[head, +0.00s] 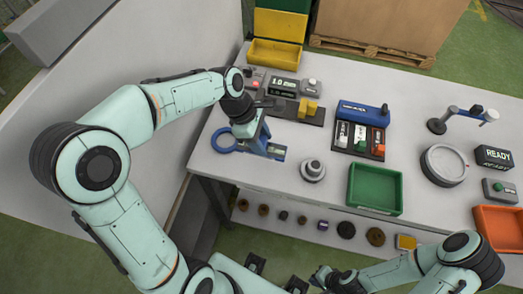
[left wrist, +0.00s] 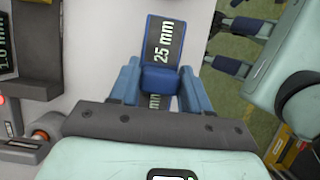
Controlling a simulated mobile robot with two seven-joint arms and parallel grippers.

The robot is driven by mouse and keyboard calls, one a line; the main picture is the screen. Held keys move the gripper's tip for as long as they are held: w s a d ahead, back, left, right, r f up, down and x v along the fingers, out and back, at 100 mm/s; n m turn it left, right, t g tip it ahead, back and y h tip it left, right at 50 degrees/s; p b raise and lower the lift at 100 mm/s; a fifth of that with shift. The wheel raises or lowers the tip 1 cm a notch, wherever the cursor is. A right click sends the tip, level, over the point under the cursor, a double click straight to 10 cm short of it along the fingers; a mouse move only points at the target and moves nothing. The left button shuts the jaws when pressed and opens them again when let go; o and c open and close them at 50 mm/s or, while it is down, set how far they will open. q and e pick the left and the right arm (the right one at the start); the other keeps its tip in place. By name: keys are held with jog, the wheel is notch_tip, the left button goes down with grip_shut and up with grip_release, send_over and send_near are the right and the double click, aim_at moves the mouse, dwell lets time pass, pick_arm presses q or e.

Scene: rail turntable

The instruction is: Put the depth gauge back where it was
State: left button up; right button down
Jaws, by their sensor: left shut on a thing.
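My left gripper (head: 260,133) is low over the left end of the table, pointing down. It is shut on a blue piece with a dark "25 mm" label, which I take for the depth gauge (head: 276,152). In the left wrist view its blue block sits between the fingertips (left wrist: 158,88), and the labelled part of the gauge (left wrist: 164,45) reaches out beyond them. I cannot tell whether the gauge touches the table. My right gripper (head: 322,276) is at the bottom of the head view, away from the table; its jaws are unclear.
A blue ring (head: 224,140) lies left of the gripper. Behind stand a "1.0 mm" readout (head: 283,87) and a black plate (head: 291,115) with yellow blocks. Nearby are a grey round knob (head: 312,170), a black organiser (head: 342,147) and a green tray (head: 375,208).

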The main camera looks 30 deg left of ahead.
pick_arm(q)
jog(key=shift+f+b, duration=0.4)
jog(key=shift+f, duration=2.4)
jog(key=shift+f, duration=0.15)
jog(key=o, duration=0.9)
jog(key=shift+o, duration=0.2)
jog(key=shift+r, duration=0.2)
jog(key=p+v, duration=0.1)
jog(key=v, duration=1.1)
jog(key=shift+p, duration=0.35)
jog(key=shift+f, duration=0.1)
